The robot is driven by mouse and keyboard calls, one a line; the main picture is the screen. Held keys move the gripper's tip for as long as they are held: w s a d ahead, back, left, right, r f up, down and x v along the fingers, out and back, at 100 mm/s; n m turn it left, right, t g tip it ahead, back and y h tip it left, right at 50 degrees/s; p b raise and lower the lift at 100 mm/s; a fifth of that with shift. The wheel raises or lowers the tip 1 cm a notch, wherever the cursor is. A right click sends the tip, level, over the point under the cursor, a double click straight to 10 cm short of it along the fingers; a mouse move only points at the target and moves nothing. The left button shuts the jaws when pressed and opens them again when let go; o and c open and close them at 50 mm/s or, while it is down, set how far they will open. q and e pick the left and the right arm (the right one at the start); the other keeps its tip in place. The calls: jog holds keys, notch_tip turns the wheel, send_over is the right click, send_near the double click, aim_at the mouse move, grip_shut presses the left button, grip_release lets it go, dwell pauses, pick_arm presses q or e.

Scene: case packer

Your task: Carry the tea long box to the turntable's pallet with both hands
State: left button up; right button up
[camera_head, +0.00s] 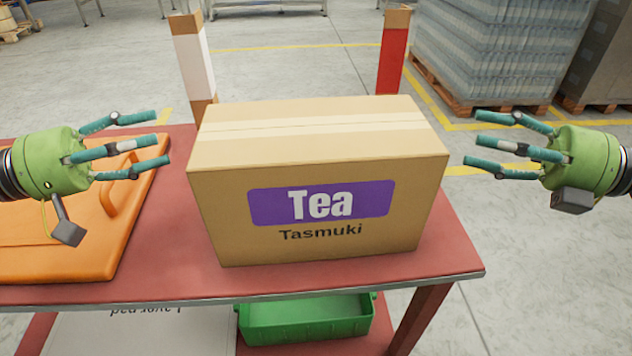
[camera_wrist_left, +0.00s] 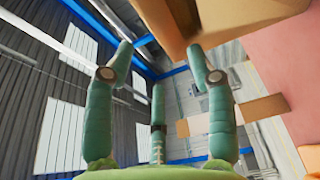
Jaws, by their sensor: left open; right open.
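The tea long box (camera_head: 320,190) is a brown cardboard carton with a purple "Tea" label and "Tasmuki" printed below. It stands upright on the red table (camera_head: 440,268). My left gripper (camera_head: 155,144) is open and empty to the left of the box, with a gap to its side. My right gripper (camera_head: 480,142) is open and empty to the right of the box, also apart from it. In the left wrist view, the open left fingers (camera_wrist_left: 160,75) show with part of the box (camera_wrist_left: 240,15) at the top. I cannot make out the turntable or its pallet for certain.
An orange lid-like panel with a handle (camera_head: 75,215) lies on the table's left, under my left gripper. A green crate (camera_head: 305,318) sits below the tabletop. A white post (camera_head: 195,65) and a red post (camera_head: 392,60) stand behind. Wrapped pallet loads (camera_head: 495,50) stand at back right.

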aim_at(201, 128)
pick_arm(q)
jog(key=x, duration=0.7)
jog(key=shift+f, duration=0.2)
pick_arm(e)
jog(key=shift+x, duration=3.65)
pick_arm(q)
jog(key=shift+d, duration=0.1)
pick_arm(e)
jog(key=shift+w+f, duration=0.1)
jog(key=shift+f, duration=0.05)
pick_arm(q)
grip_shut()
pick_arm(e)
grip_shut()
pick_arm(q)
jog(key=shift+r, duration=0.15)
pick_arm(e)
jog(key=shift+d, duration=0.1)
